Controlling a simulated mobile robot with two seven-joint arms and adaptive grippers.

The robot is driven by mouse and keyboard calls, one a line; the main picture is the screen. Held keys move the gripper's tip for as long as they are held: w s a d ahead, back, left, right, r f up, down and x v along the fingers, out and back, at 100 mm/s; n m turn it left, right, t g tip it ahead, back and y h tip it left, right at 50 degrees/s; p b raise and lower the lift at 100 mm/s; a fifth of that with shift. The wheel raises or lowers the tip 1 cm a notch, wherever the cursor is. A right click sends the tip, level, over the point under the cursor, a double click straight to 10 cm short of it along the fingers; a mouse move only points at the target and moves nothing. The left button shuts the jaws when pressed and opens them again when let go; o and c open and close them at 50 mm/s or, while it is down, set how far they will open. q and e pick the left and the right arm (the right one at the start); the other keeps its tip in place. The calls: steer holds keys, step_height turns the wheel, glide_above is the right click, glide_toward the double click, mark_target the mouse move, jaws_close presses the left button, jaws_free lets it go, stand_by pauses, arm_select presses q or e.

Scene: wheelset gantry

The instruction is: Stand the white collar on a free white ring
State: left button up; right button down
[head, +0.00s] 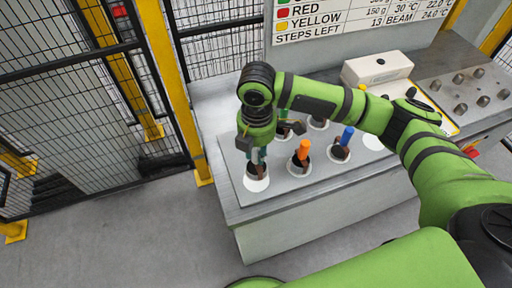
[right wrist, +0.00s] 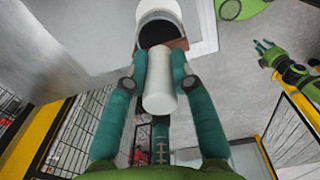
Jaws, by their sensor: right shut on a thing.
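My right gripper (head: 257,152) is over the front left corner of the grey panel. In the right wrist view its teal fingers are shut on the white handle (right wrist: 160,92) of the white collar, whose brown and dark body shows beyond it. That body (head: 254,168) is at a white ring (head: 257,184); whether it touches the ring I cannot tell. A white ring (head: 373,142) at the panel's right looks bare.
An orange-handled collar (head: 303,152) and a blue-handled collar (head: 345,141) stand on rings nearby. More rings and a brown piece (head: 297,127) are behind, partly hidden by my arm. A pale box (head: 376,68) and a knobbed panel (head: 480,88) are at the back right. A mesh fence (head: 95,110) stands left.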

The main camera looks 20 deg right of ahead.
mark_target(256, 163)
steer(key=shift+w+r+p, duration=0.1)
steer(key=shift+w+p, duration=0.05)
steer(key=shift+p, duration=0.55)
step_height(256, 163, down, 3)
steer(key=shift+r+b, duration=0.1)
steer(key=shift+b, duration=0.5)
steer(key=shift+f, duration=0.65)
arm_select(q)
steer(key=shift+w+d, duration=0.2)
steer(key=shift+w, duration=0.7)
steer(key=shift+r, duration=0.15)
arm_select(e)
steer(key=shift+p, duration=0.4)
arm_select(q)
steer(key=shift+r, duration=0.35)
steer(key=shift+w+f+b, duration=0.1)
steer(key=shift+f+b, duration=0.3)
steer(key=shift+b, duration=0.05)
arm_select(e)
steer(key=shift+f, duration=1)
